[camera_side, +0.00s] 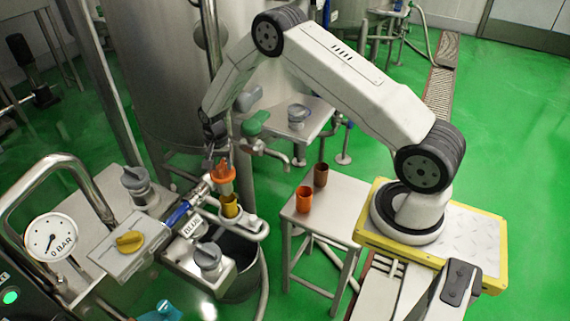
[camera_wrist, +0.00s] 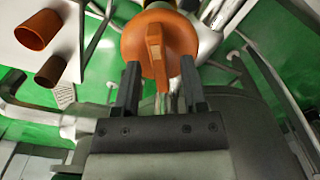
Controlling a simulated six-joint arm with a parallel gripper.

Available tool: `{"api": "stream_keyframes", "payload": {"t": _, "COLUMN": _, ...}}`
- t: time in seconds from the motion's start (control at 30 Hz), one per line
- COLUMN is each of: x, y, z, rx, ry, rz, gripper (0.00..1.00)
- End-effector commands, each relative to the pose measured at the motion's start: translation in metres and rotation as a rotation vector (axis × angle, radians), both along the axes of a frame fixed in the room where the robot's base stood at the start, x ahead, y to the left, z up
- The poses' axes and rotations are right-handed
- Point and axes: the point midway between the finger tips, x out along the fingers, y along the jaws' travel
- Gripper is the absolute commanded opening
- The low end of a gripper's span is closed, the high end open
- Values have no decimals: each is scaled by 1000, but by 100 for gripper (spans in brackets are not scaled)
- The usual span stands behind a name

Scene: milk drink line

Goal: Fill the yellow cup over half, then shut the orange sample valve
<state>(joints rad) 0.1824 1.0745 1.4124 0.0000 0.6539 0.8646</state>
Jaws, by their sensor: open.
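The orange sample valve (camera_side: 222,170) has a round body with a raised handle. It also shows in the wrist view (camera_wrist: 185,35), with the handle pointing down between my fingers. My gripper (camera_side: 210,160) is open at the valve; in the wrist view my two fingers (camera_wrist: 160,72) stand on either side of the handle. I cannot tell if they touch it. The yellow cup (camera_side: 230,207) sits upright in a ring holder just below the valve. Its fill level is hidden, and I cannot make out a stream of milk.
An orange cup (camera_side: 304,199) and a brown cup (camera_side: 320,175) stand on a small steel table to the right. A yellow knob (camera_side: 130,241), grey knobs (camera_side: 134,177) and a pressure gauge (camera_side: 50,238) crowd the left. A dark bucket (camera_side: 238,286) stands below the cup holder.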

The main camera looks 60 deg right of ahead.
Motion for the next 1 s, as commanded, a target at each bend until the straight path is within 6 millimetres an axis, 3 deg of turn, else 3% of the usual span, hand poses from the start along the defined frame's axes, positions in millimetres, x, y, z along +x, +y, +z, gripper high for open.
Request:
{"api": "stream_keyframes", "payload": {"t": 0.6, "x": 0, "y": 0, "z": 65, "rx": 0, "ry": -1, "rz": 0, "gripper": 54}}
{"api": "stream_keyframes", "payload": {"t": 1.0, "x": 0, "y": 0, "z": 72, "rx": 0, "ry": 1, "rz": 0, "gripper": 54}}
